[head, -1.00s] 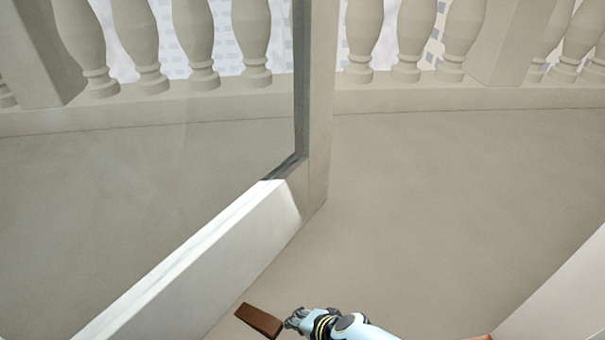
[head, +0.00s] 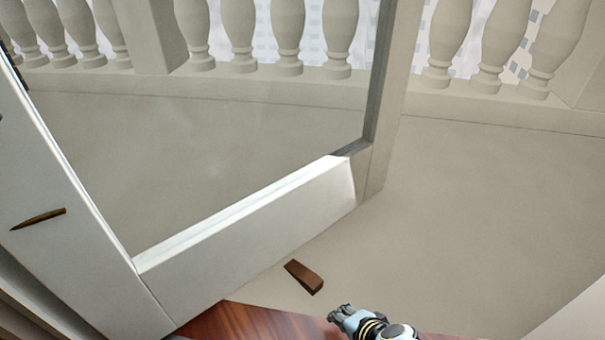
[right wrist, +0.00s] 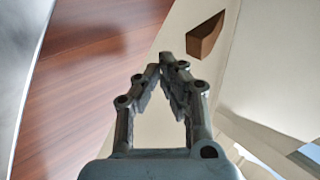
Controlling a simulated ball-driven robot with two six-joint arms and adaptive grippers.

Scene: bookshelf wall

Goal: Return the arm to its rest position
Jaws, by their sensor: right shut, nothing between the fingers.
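My right gripper (head: 338,316) is at the bottom of the head view, to the right of and below a brown wedge, and apart from it. In the right wrist view the right gripper (right wrist: 166,68) has its fingertips together with nothing between them. The brown wedge (head: 304,277) lies on the pale floor beside the bottom of the door; it also shows in the right wrist view (right wrist: 206,36), just beyond the fingertips. My left gripper is in neither view.
A white-framed glass door (head: 250,235) stands open outward, with a brown handle (head: 38,219) at left. A reddish wood floor (head: 250,322) meets the pale balcony floor (head: 470,210). A stone balustrade (head: 480,105) closes the far side. The balcony floor right of the door is clear.

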